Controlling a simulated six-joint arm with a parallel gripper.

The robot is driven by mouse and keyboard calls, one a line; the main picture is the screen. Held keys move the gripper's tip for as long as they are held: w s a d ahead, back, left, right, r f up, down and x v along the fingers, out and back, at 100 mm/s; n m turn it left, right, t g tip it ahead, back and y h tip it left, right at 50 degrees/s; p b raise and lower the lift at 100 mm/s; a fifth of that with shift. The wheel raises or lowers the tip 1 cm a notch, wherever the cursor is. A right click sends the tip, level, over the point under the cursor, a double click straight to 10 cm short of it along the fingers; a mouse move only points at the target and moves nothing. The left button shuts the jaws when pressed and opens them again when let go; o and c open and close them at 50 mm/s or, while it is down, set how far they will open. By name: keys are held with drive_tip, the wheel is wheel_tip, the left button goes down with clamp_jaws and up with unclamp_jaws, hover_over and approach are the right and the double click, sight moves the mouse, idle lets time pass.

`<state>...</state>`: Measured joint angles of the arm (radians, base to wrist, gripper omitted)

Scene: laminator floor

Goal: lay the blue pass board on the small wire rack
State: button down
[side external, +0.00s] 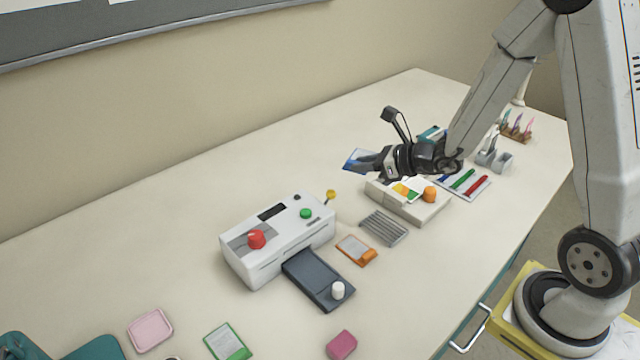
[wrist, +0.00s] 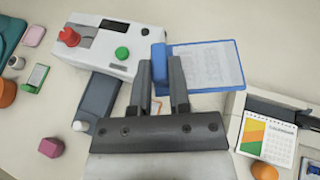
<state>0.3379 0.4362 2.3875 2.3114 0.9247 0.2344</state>
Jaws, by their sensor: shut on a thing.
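The blue pass board (side external: 355,160) is held in the air above the table, behind and left of the white box; its printed face shows in the wrist view (wrist: 208,66). My gripper (side external: 371,163) is shut on the board's blue edge, with its fingers (wrist: 160,76) on either side of that edge in the wrist view. The small wire rack (side external: 384,228) is grey and slatted. It lies empty on the table between the laminator and the white box, nearer the front than the board. I cannot make out the rack in the wrist view.
The white laminator (side external: 270,249) with a red knob and dark tray (side external: 315,280) stands left of the rack. An orange pass board (side external: 356,250) lies close to the rack. The white box (side external: 412,207) carries a calendar card and an orange object.

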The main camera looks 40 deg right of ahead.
drive_tip(key=s+d+f, duration=0.1)
drive_tip(key=s+f, duration=0.2)
drive_tip(key=f, duration=0.2)
drive_tip(key=shift+d, duration=0.4)
drive_tip(key=shift+w+y, duration=0.15)
drive_tip(key=shift+y, duration=0.15)
hover_over(336, 204)
drive_tip(key=shift+s+a+f, duration=0.1)
drive_tip(key=shift+f, duration=2.25)
drive_tip(key=shift+s+f, duration=0.1)
drive_tip(key=shift+f, duration=2.25)
drive_tip(key=shift+w+f, duration=0.25)
drive_tip(key=shift+f, duration=1.55)
drive_tip(key=shift+f, duration=0.15)
